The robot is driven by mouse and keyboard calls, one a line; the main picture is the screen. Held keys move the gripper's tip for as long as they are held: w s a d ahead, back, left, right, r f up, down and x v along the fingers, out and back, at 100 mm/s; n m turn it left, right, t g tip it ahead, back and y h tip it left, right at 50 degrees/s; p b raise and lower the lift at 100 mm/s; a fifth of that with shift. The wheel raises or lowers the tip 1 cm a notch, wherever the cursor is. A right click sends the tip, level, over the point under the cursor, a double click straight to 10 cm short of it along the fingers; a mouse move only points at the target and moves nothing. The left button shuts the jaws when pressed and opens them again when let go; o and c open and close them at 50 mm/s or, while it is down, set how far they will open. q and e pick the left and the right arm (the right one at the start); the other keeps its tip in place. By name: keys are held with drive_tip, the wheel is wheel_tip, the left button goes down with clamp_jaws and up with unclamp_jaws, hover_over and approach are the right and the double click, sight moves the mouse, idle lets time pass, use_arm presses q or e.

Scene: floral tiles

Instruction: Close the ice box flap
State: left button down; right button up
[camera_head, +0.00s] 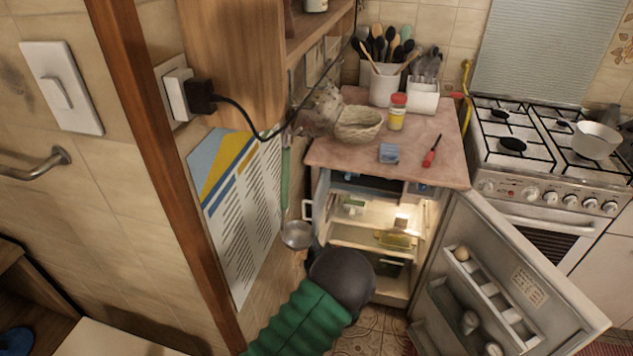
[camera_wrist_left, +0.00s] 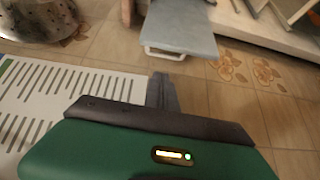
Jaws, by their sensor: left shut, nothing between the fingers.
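The fridge (camera_head: 425,238) stands open under the counter. Its ice box flap (camera_head: 321,196) is swung open at the left side of the upper compartment, seen nearly edge-on, with a white handle (camera_head: 307,209). In the left wrist view the flap (camera_wrist_left: 182,28) is a pale grey-blue panel with its handle (camera_wrist_left: 165,51) on the near edge. My left gripper (camera_wrist_left: 162,82) is shut and empty, its tips just short of the handle in the picture; contact is not clear. In the head view my dark wrist and green sleeve hide most of the gripper. My right gripper is not in view.
The fridge door (camera_head: 500,285) is wide open to the right, with items in its racks. A metal ladle (camera_head: 297,235) hangs on the wall left of the flap, close to my left arm. A chart (camera_head: 240,205) covers the wall beside it. The countertop (camera_head: 350,155) holds several items.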

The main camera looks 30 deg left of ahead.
use_arm(q)
drive_tip(key=b+x, duration=0.2)
drive_tip(key=x, duration=0.8)
drive_tip(key=shift+r, duration=0.3)
drive_tip(key=shift+s, duration=0.15)
